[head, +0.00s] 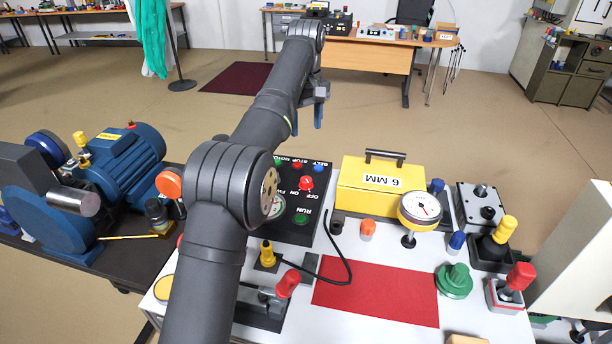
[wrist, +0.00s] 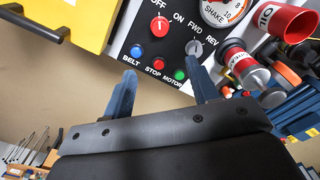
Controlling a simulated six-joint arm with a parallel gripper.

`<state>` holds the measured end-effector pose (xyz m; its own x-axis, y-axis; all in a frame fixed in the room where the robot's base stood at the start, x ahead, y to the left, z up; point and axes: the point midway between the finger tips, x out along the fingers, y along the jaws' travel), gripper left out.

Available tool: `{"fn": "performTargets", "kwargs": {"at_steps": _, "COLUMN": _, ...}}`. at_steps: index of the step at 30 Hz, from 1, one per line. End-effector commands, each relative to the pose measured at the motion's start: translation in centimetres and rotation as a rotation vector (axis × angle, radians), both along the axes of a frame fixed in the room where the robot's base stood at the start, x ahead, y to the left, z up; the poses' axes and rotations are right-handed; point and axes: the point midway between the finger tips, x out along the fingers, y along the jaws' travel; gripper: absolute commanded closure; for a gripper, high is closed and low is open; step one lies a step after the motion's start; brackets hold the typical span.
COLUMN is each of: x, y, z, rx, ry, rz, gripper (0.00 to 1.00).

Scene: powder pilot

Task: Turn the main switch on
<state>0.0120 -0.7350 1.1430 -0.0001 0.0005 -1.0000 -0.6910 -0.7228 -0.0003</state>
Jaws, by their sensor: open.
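The main switch, a red knob (head: 306,183) marked OFF and ON, sits on a black control panel (head: 300,232). In the wrist view the red knob (wrist: 160,28) shows near the top, its white line seeming to point at OFF. My gripper (wrist: 162,82) is open and empty, its two blue fingers apart. In that view the knob lies beyond the fingertips, between their directions, with a gap. In the head view my gripper (head: 318,112) hangs beyond the panel's far edge, with its blue fingers partly hidden.
Near the switch are a grey FWD/REV knob (wrist: 195,48), blue, red and green buttons, and a SHAKE gauge (wrist: 222,8). A red oil can (wrist: 285,22) and a yellow 6 MM case (head: 378,190) flank the panel. A blue motor (head: 118,160) stands left.

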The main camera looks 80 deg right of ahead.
Motion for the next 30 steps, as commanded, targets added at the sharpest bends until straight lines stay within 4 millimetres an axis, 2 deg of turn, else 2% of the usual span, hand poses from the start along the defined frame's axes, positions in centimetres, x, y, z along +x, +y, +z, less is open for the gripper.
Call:
{"fn": "performTargets", "kwargs": {"at_steps": 8, "x": 0.0, "y": 0.1, "z": -2.7, "rx": 0.003, "ry": 0.000, "rz": 0.000, "gripper": 0.46}}
{"fn": "performTargets", "kwargs": {"at_steps": 24, "x": 0.0, "y": 0.1, "z": -13.9, "rx": 0.002, "ry": 0.001, "rz": -0.001, "gripper": 0.46}}
{"fn": "performTargets", "kwargs": {"at_steps": 30, "x": 0.0, "y": 0.0, "z": -16.4, "rx": 0.000, "ry": 0.000, "rz": -0.001, "gripper": 0.46}}
